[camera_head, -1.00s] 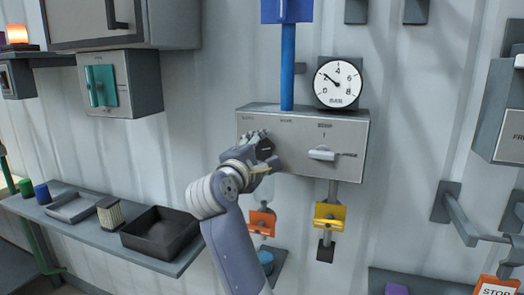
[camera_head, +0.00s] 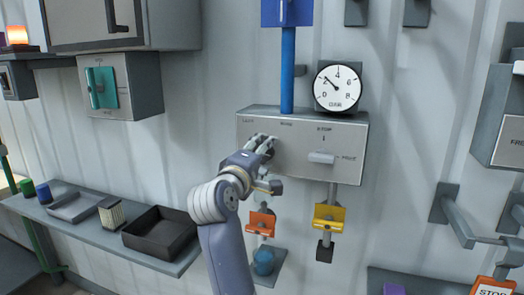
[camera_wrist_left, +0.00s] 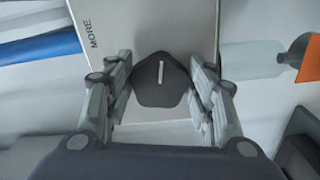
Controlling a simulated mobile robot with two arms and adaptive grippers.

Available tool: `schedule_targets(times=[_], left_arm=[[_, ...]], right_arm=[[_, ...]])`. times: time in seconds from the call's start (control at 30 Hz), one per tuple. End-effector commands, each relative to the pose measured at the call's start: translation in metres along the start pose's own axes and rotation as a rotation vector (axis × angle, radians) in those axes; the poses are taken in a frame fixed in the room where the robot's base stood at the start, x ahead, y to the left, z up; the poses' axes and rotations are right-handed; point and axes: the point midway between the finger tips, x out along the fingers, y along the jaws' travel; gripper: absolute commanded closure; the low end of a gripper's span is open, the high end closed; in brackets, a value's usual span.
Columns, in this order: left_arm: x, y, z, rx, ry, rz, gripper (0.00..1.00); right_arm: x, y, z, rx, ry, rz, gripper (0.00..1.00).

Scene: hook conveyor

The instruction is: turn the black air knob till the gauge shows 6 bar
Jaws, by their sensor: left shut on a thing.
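The black air knob (camera_wrist_left: 161,79) sits on the front of the grey panel box (camera_head: 345,155), with a white line on its face. In the wrist view the fingers of my left gripper (camera_wrist_left: 160,88) are on both sides of it, shut on it. In the head view my left gripper (camera_head: 262,146) is at the box's left part and hides much of the knob. The round white gauge (camera_head: 338,87) above the box is marked 0 to 8. Its black needle points up and left, a little above 2. My right gripper is not in view.
A white lever (camera_head: 322,157) sits right of the knob on the same box. A blue pipe (camera_head: 287,68) rises above it. Orange (camera_head: 261,223) and yellow (camera_head: 329,217) tagged valves hang below. A shelf with a dark tray (camera_head: 160,233) is at the left.

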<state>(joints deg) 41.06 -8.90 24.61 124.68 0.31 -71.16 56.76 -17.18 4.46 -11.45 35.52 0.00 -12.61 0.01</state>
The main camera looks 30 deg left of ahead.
Motion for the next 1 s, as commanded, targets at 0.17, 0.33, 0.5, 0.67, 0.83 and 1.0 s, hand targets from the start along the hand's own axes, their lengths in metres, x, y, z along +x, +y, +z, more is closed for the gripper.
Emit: schedule_targets(times=[0.17,0.33,0.5,0.67,0.83,1.0], left_arm=[[0.0,0.0,-0.001,0.171,-0.001,-0.003,0.74],[0.0,-0.001,-0.001,0.333,0.0,-0.003,0.74],[0.0,-0.002,-0.001,0.495,-0.001,-0.003,0.74],[0.0,-0.003,-0.002,0.647,-0.001,-0.002,0.74],[0.0,-0.003,-0.003,0.809,-0.001,-0.003,0.74],[0.0,-0.004,-0.003,0.971,-0.002,-0.003,0.74]], right_arm=[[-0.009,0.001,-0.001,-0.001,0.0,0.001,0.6],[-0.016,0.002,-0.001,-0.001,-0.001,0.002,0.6],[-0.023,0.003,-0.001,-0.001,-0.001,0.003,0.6],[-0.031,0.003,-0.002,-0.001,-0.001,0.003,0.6],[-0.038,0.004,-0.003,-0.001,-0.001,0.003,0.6],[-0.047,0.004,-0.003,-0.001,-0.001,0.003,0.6]])
